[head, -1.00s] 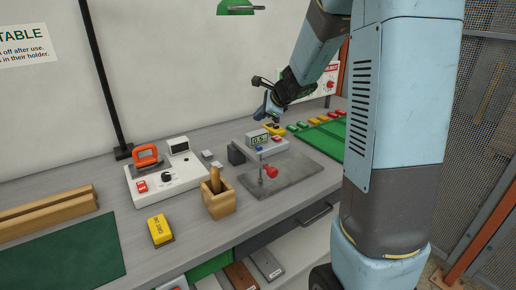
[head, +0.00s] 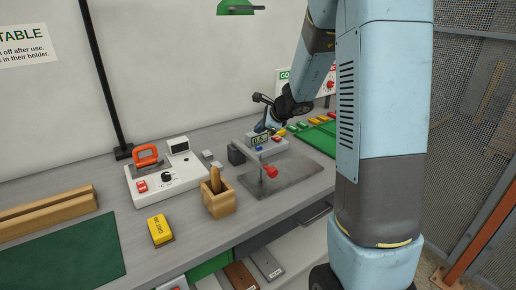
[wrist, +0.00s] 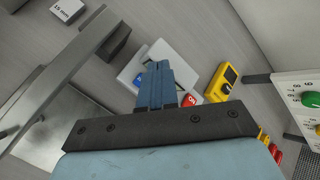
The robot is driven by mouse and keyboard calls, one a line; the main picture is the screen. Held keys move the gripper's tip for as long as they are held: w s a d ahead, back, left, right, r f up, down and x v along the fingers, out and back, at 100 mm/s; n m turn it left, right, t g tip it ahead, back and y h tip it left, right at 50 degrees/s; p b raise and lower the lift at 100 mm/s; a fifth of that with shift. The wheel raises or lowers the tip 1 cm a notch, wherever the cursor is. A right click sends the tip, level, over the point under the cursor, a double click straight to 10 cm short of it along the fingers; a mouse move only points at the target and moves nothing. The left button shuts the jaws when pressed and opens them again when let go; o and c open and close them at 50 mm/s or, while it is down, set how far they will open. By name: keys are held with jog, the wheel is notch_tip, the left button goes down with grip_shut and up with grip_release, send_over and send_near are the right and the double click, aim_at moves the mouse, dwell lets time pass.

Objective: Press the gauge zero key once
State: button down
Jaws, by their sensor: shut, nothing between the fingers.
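The gauge (head: 280,145) is a pale box on the bench with a tilted display (head: 259,139). It has a blue key (head: 259,148) at its front left and a red key further right. In the wrist view the blue key (wrist: 141,79) shows just left of my fingers, and the red key (wrist: 190,100), marked ON, shows to their right. No zero label is readable. My gripper (head: 262,127) is shut and empty, low over the gauge beside the display. In the wrist view its blue fingers (wrist: 158,70) cover part of the gauge. I cannot tell whether they touch it.
A grey plate (head: 290,172) with a red-knobbed post stands in front of the gauge. A yellow meter (wrist: 222,82) lies beside the gauge. A dark block (head: 237,154) is at its left. Further left are a wooden holder (head: 219,200) and a white device (head: 165,180).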

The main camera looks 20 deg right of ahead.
jog(key=shift+f, duration=2)
jog(key=shift+f, duration=0.8)
dwell(1.4)
jog(key=shift+r, duration=0.9)
jog(key=shift+r, duration=0.1)
jog(key=shift+r, duration=2.4)
